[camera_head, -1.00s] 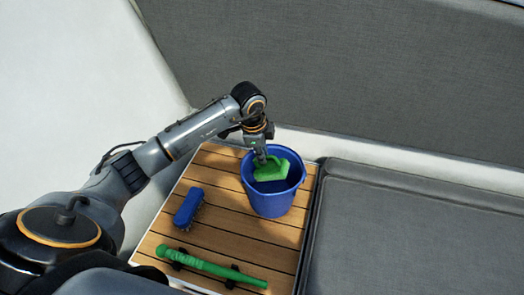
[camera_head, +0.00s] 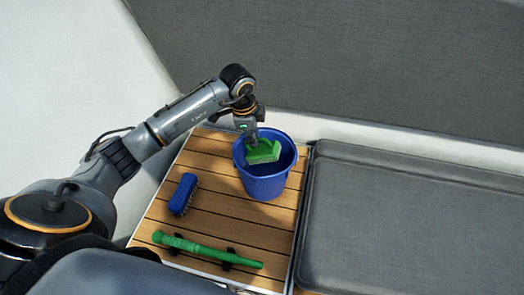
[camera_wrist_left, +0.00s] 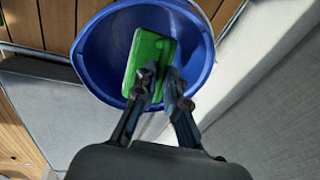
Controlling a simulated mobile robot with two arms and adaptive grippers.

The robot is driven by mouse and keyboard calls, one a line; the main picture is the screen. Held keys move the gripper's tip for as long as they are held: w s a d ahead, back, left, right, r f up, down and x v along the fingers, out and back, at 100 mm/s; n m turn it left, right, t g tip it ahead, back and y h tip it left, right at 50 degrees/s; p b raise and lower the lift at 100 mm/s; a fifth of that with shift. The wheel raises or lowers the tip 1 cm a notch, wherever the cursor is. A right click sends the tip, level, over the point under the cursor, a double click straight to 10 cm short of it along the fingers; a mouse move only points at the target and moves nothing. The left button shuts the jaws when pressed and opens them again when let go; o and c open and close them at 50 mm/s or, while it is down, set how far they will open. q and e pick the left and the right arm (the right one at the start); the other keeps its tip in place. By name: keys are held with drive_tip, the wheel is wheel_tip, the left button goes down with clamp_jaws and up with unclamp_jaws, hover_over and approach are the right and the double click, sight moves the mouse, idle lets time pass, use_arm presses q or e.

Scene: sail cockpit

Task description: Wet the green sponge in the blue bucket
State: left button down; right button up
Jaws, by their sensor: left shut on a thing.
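The blue bucket (camera_head: 265,185) stands upright at the back right of the slatted wooden table (camera_head: 215,215). My left gripper (camera_head: 252,137) is shut on the green sponge (camera_head: 263,152) and holds it at the bucket's mouth, tilted. In the left wrist view the left gripper (camera_wrist_left: 160,88) has both fingers on the sponge (camera_wrist_left: 142,60), which shows inside the round rim of the bucket (camera_wrist_left: 92,62). How deep the sponge is, and any water, I cannot tell. My right gripper is not in view.
A blue brush (camera_head: 183,194) lies on the table left of the bucket. A green handle-like rod (camera_head: 205,249) lies on dark holders along the front edge. A grey cushioned seat (camera_head: 410,215) borders the table on the right.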

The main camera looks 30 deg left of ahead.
use_arm(q)
drive_tip(key=w+p+v, duration=0.2)
drive_tip(key=p+v, duration=0.5)
drive_tip(key=v, duration=0.2)
drive_tip(key=shift+d+r, duration=0.25)
drive_tip(key=shift+r, duration=0.25)
drive_tip(key=shift+r, duration=0.1)
idle(1.8)
drive_tip(key=p+v, duration=0.3)
drive_tip(key=shift+w+r, duration=0.2)
drive_tip(key=shift+r, duration=0.25)
drive_tip(key=shift+d, duration=0.1)
idle(0.4)
